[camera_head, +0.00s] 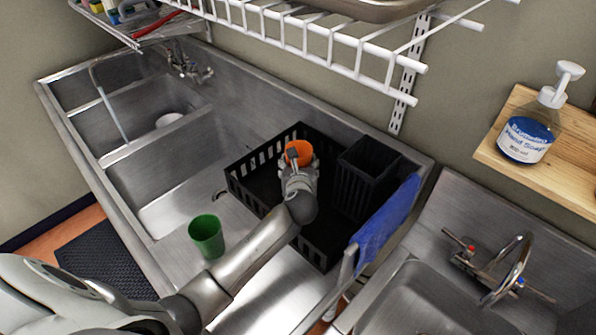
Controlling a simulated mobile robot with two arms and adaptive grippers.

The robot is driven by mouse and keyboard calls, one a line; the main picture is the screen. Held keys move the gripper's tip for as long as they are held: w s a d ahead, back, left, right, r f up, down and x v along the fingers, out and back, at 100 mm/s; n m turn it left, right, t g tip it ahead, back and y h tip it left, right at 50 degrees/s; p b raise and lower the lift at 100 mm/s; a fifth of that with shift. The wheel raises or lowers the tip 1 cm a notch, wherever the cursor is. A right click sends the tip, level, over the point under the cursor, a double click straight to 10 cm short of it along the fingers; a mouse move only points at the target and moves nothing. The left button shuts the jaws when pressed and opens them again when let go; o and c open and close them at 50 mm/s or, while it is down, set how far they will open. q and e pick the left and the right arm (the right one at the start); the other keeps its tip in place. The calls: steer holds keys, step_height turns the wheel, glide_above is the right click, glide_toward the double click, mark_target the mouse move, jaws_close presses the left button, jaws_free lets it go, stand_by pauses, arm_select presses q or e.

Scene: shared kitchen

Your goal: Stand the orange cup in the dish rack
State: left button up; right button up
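The orange cup (302,148) is over the back part of the black dish rack (250,192), which stands on the steel drainboard. My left gripper (300,160) reaches in from the left and is shut on the orange cup, with a finger across its near side. The gripper hides the lower part of the cup, so I cannot tell whether it touches the rack floor. My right gripper is not in view.
A green cup (206,235) stands on the drainboard left of the rack. A black caddy (366,180) fills the rack's right side, and a blue cloth (387,222) hangs beside it. A white wire shelf (330,45) overhangs the back. Sink basins lie left and right.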

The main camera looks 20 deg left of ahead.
arm_select(q)
steer(key=shift+s+f, duration=0.1)
steer(key=shift+f, duration=1.3)
steer(key=o, duration=1.1)
steer(key=shift+c, duration=0.2)
steer(key=shift+v, duration=3.8)
